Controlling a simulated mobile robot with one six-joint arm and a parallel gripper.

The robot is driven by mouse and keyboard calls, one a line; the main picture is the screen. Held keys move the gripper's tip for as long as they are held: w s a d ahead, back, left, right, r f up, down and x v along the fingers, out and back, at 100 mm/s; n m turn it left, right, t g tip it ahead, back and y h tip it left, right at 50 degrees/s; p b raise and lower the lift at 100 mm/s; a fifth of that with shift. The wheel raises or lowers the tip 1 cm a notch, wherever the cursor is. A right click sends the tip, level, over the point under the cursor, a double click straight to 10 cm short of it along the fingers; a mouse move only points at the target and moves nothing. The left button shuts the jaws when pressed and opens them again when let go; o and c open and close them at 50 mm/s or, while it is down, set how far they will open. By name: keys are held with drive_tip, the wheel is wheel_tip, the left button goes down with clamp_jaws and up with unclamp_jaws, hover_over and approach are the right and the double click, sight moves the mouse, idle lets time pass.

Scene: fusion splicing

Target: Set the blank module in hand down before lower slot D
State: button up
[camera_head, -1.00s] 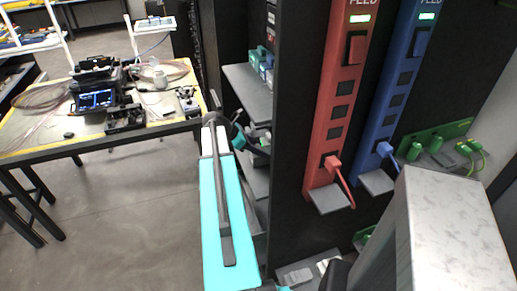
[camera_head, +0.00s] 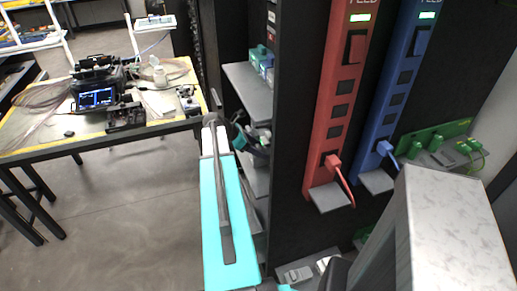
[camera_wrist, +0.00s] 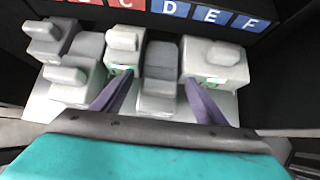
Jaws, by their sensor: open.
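In the wrist view my gripper (camera_wrist: 157,78) has its two purple fingers apart. A grey blank module (camera_wrist: 158,92) stands between them on a pale shelf (camera_wrist: 215,118), with a gap visible at the right finger; contact at the left finger is unclear. The blue tile D (camera_wrist: 171,8) is behind and above this module. The slot opening itself is hard to make out in the dark. In the head view my gripper is hidden.
Pale modules stand close on both sides, one on the left (camera_wrist: 124,45) and one on the right (camera_wrist: 215,62). Red (camera_head: 338,100) and blue (camera_head: 397,100) feed strips with plugged cables are on the rack. A yellow-edged workbench (camera_head: 100,137) is at left.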

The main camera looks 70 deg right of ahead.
drive_tip(key=shift+r, duration=0.15)
drive_tip(key=b+v, duration=0.2)
drive_tip(key=v, duration=1)
idle(0.6)
drive_tip(key=w+a+f+m+t+y, duration=0.1)
drive_tip(key=w+a+f, duration=0.3)
drive_tip(key=a+f, duration=0.6)
drive_tip(key=w+a+f+t+y, duration=0.1)
drive_tip(key=w+a+f, duration=0.4)
drive_tip(key=a+f, duration=0.5)
drive_tip(key=w+a+f+m+t, duration=0.1)
drive_tip(key=w+a+f, duration=0.3)
drive_tip(key=a+f, duration=0.6)
drive_tip(key=s+a+f+m+y, duration=0.1)
drive_tip(key=s+a+f, duration=0.4)
drive_tip(key=a, duration=0.5)
drive_tip(key=s+a+f+m+g+y, duration=0.1)
drive_tip(key=s+a+f+m, duration=0.2)
drive_tip(key=a, duration=0.8)
drive_tip(key=s+a+f+m+y, duration=0.1)
drive_tip(key=s+a+f, duration=0.6)
drive_tip(key=a, duration=0.3)
drive_tip(key=shift+s+a+m+g+y, duration=0.3)
drive_tip(key=shift+s+a+m, duration=0.05)
drive_tip(key=shift+s+m, duration=0.05)
